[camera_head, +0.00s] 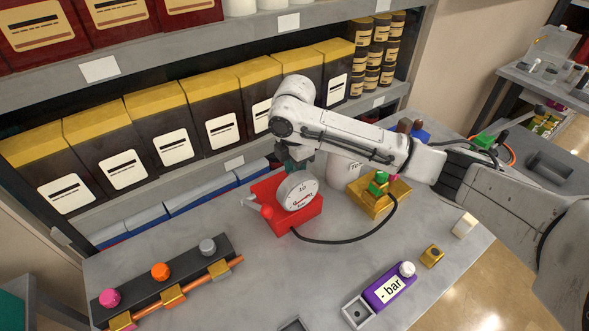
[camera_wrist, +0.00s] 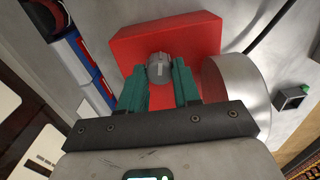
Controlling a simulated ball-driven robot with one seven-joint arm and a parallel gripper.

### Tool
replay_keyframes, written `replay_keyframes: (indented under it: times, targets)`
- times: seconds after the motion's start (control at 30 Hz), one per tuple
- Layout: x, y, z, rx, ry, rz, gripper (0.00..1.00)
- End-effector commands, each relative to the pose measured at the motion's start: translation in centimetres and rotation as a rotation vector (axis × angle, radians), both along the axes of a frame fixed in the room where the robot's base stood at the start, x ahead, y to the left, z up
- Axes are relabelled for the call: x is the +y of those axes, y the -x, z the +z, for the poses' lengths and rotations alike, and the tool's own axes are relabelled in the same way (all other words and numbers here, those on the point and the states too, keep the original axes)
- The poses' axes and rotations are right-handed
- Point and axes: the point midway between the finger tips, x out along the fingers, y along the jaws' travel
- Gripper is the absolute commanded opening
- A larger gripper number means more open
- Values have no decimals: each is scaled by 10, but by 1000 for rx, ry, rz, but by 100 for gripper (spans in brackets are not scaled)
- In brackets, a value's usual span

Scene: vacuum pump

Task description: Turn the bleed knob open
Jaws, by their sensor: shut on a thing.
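The red pump box (camera_head: 268,205) stands on the grey bench in the head view, with a round white dial gauge (camera_head: 298,190) on its front. In the wrist view the grey bleed knob (camera_wrist: 160,69) sits on the red box (camera_wrist: 190,37), between the two teal fingers of my gripper (camera_wrist: 159,80). The gripper is shut on the knob, with a finger at each side. In the head view my gripper (camera_head: 293,163) reaches down behind the gauge, and the gauge and gripper hide the knob. The gauge's side (camera_wrist: 236,92) is close right of the fingers in the wrist view.
A black hose (camera_head: 345,240) links the box to a brass block (camera_head: 375,199). A black rail (camera_head: 165,275) with pink, orange and grey knobs lies front left. A purple "- bar" block (camera_head: 388,288) lies front right. Shelves of bags (camera_head: 215,125) stand close behind.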

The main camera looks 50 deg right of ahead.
Motion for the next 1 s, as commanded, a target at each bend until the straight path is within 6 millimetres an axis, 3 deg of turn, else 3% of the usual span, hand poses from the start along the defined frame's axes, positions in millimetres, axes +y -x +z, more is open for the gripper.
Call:
replay_keyframes:
  times: [0.4,1.0]
  targets:
    - [0,1,-1,3,0,215,2]
    - [0,1,-1,3,0,255,2]
